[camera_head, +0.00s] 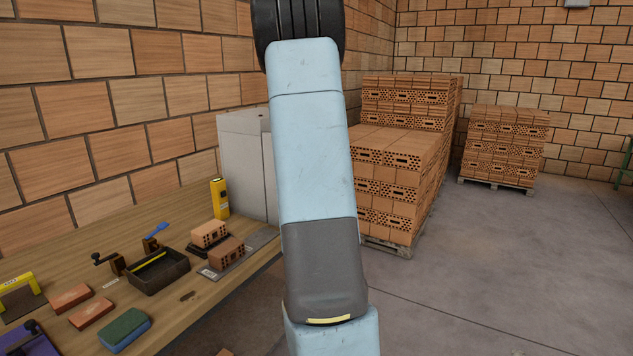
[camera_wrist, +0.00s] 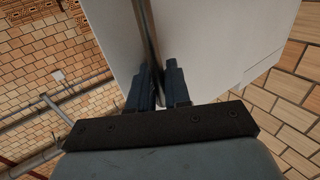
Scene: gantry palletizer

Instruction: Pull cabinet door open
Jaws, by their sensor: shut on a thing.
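The cabinet (camera_head: 245,165) is a pale grey box standing against the brick wall at the far end of the bench, partly hidden behind my arm in the head view. In the wrist view its pale surfaces (camera_wrist: 215,45) fill the upper middle. A narrow upright strip at the edge of the cabinet door (camera_wrist: 115,40) runs down between my fingers. My gripper (camera_wrist: 159,85) is shut on the door at this strip. The exact contact is partly hidden by the dark fingers. My gripper is out of sight in the head view.
A wooden bench (camera_head: 130,245) at left holds bricks, a black tray (camera_head: 158,271), a yellow tool (camera_head: 219,198) and a green sponge (camera_head: 124,330). Pallets of bricks (camera_head: 400,160) stand at the right of my arm. The concrete floor (camera_head: 510,260) at right is clear.

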